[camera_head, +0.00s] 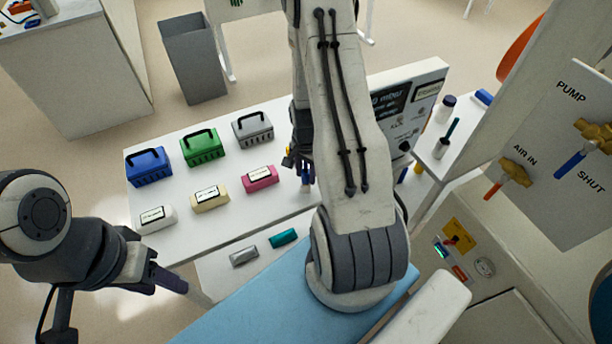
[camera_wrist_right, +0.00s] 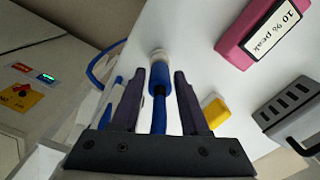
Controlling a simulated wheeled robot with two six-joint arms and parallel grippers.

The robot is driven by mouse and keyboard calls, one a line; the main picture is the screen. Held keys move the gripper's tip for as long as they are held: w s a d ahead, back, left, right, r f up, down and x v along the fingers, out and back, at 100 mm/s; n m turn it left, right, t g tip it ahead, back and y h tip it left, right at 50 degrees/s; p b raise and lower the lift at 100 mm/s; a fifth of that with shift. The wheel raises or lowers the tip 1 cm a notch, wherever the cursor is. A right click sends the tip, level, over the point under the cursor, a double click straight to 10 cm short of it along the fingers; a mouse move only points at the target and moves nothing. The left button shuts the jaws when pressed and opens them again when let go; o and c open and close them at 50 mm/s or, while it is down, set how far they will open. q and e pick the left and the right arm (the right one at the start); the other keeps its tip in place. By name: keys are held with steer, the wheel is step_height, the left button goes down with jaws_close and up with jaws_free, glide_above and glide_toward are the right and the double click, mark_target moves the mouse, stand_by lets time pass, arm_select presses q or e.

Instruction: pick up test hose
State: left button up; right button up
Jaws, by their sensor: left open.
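The test hose appears in the right wrist view as a blue tube (camera_wrist_right: 159,115) with a thicker blue collar, a dark ring and a pale end fitting. My right gripper (camera_wrist_right: 160,73) is open, with one dark finger on each side of the hose. A gap shows between each finger and the hose. In the head view the right gripper (camera_head: 301,168) is mostly hidden behind its own arm at the table's right part. My left gripper (camera_head: 168,279) is open and empty, off the table's front left.
The white table (camera_head: 225,225) holds blue (camera_head: 149,167), green (camera_head: 202,148) and grey (camera_head: 252,130) cases, with white, cream and pink (camera_head: 260,178) labelled blocks in front. A yellow piece (camera_wrist_right: 215,112) lies right of the right fingers. A valve panel (camera_head: 560,150) stands at right.

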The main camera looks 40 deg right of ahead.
jaws_close()
steer(key=shift+r, duration=0.1)
